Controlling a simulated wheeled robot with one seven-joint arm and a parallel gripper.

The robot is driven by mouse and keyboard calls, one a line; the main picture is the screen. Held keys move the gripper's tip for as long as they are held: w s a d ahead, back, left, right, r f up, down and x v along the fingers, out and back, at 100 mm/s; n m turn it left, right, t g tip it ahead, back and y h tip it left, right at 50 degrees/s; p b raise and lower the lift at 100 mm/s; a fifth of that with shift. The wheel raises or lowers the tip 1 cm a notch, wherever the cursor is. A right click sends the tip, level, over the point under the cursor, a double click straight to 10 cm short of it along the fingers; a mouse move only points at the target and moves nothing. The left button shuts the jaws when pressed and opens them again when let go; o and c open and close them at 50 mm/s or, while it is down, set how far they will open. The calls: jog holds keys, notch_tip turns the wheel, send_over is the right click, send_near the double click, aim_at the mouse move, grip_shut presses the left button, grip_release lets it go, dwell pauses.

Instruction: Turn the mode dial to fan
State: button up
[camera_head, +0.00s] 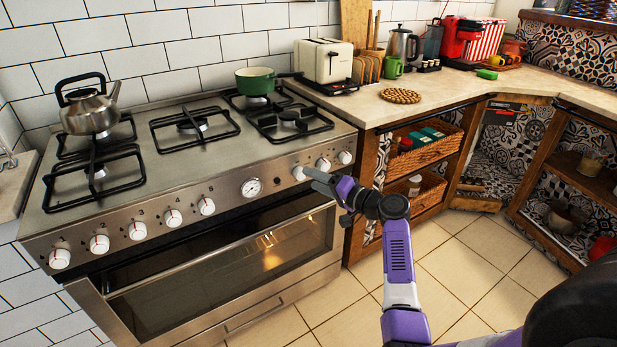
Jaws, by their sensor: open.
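The stove's front panel carries a row of white-capped dials and a round gauge (251,187). Right of the gauge are a left dial (299,173), a middle dial (323,164) and a right dial (345,157). I cannot read their markings, so I cannot tell which is the mode dial. My gripper (311,179) is open, with its fingertips pointing left in front of the panel, close to the left dial of these three. I cannot tell whether it touches that dial. No object shows between the fingers.
The oven door handle (208,252) runs below the panel. A kettle (89,108) and a green pot (256,81) stand on the stove top. Wooden shelving with wicker baskets (424,148) is to the right. The tiled floor (455,262) there is clear.

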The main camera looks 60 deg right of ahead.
jog(key=shift+v, duration=2.25)
